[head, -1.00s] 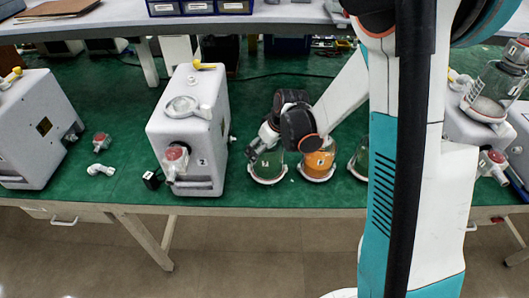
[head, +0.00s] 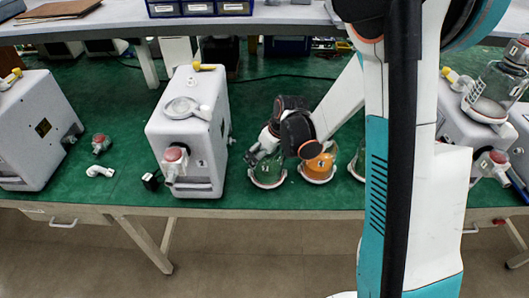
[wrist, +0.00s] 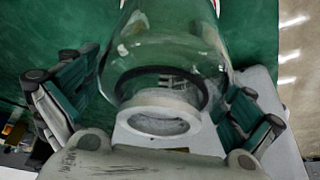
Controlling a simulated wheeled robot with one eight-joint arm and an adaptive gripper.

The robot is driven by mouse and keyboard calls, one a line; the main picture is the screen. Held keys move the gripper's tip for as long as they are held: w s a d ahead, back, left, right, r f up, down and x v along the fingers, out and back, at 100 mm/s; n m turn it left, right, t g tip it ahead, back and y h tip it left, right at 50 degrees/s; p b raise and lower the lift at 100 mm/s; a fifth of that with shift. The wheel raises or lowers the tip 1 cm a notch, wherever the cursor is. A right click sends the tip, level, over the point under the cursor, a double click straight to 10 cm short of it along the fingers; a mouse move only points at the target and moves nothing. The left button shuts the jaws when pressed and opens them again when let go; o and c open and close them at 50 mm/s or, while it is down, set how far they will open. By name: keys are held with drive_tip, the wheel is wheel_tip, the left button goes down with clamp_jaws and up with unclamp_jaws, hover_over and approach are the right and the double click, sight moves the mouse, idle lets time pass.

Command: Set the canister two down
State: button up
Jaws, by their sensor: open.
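A clear canister (head: 268,173) stands upright on the green bench top, just right of the white pump marked 2 (head: 187,140). My gripper (head: 262,152) is at its upper part and hides some of it; its label cannot be read now. In the wrist view, the glass canister (wrist: 168,50) has its near end with a white ring between the fingers of my gripper (wrist: 155,108). The fingers are spread open on both sides, with green bench visible beyond the glass. I cannot tell whether either finger touches it.
An orange-filled canister (head: 319,167) stands close on the right, with another clear one partly behind my arm. Another white pump (head: 32,130) is at left, and one with a canister on top is at far right. Small fittings (head: 100,171) lie between the left pumps.

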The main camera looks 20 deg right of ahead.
drive_tip(key=p+v, duration=0.3)
drive_tip(key=v, duration=0.9)
drive_tip(key=shift+s+r+p, duration=0.1)
drive_tip(key=shift+r+p, duration=0.2)
drive_tip(key=shift+p, duration=0.1)
drive_tip(key=s+r+m+t+h, duration=0.1)
drive_tip(key=s+r+m, duration=0.1)
drive_tip(key=s+r, duration=0.4)
drive_tip(key=s+a+r+m+t+h, duration=0.1)
drive_tip(key=s+r, duration=0.6)
drive_tip(key=s, duration=0.7)
drive_tip(key=shift+a+r+m+t, duration=0.2)
drive_tip(key=shift+m+t, duration=0.4)
drive_tip(key=shift+m, duration=0.6)
drive_tip(key=shift+f, duration=0.1)
